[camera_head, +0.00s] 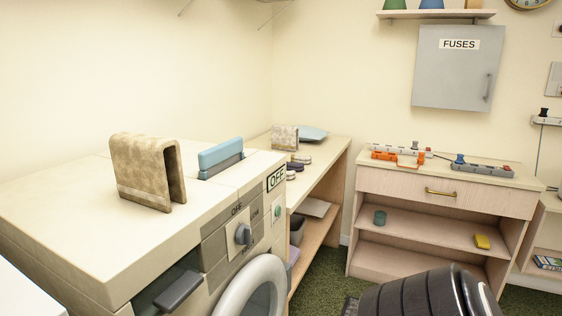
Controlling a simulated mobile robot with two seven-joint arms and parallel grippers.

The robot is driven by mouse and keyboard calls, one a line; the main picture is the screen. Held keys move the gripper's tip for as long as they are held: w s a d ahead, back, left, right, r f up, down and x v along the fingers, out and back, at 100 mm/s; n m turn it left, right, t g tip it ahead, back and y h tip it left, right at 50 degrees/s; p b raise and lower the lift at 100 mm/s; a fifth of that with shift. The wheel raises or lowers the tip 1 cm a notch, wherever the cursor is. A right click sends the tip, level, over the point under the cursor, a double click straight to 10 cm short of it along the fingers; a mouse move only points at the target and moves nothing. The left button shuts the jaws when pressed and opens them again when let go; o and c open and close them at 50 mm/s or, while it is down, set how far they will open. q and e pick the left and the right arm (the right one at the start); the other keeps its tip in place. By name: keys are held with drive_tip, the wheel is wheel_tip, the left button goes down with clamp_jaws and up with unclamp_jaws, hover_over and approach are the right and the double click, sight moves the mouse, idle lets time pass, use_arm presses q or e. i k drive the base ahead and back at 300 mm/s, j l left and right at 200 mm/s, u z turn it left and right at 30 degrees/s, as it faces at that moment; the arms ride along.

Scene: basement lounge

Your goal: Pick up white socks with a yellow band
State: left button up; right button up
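I cannot make out white socks with a yellow band for certain. A few small rolled or round items (302,158) lie on the wooden side counter behind the washing machine; some look pale with dark parts, too small to identify. No gripper shows clearly in the head view.
The washing machine (75,215) stands at left, with a folded beige cloth-like piece (147,172) and blue-handled item (220,156) on top. A wooden cabinet (450,195) with power strips stands at right. A dark ribbed shape of unclear nature fills the lower right.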

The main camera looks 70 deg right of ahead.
sight(294, 159)
drive_tip(key=l+z, duration=0.15)
drive_tip(key=z, duration=2.75)
drive_tip(key=i, duration=2.2)
